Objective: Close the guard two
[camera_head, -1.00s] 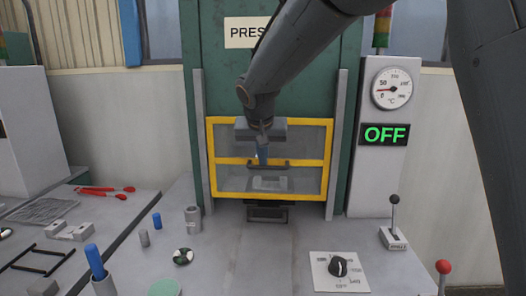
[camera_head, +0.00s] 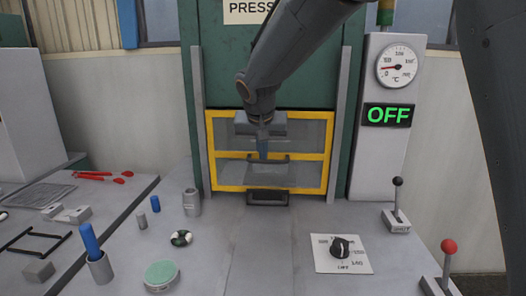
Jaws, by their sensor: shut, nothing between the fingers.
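A guard with a yellow frame (camera_head: 211,150), a yellow cross bar and see-through grey panels covers the front of the green press in the camera_head view. It stands upright between two grey side rails, its lower edge close to the bench top. A dark piece (camera_head: 268,198) shows at the guard's lower edge. No label marks this as guard two.
A gauge (camera_head: 398,66) and a green OFF display (camera_head: 388,115) are on the right post. A rotary knob (camera_head: 340,248) and a black-knobbed lever (camera_head: 397,205) stand on the bench at right. A cup (camera_head: 192,203) and green disc (camera_head: 161,275) stand at left.

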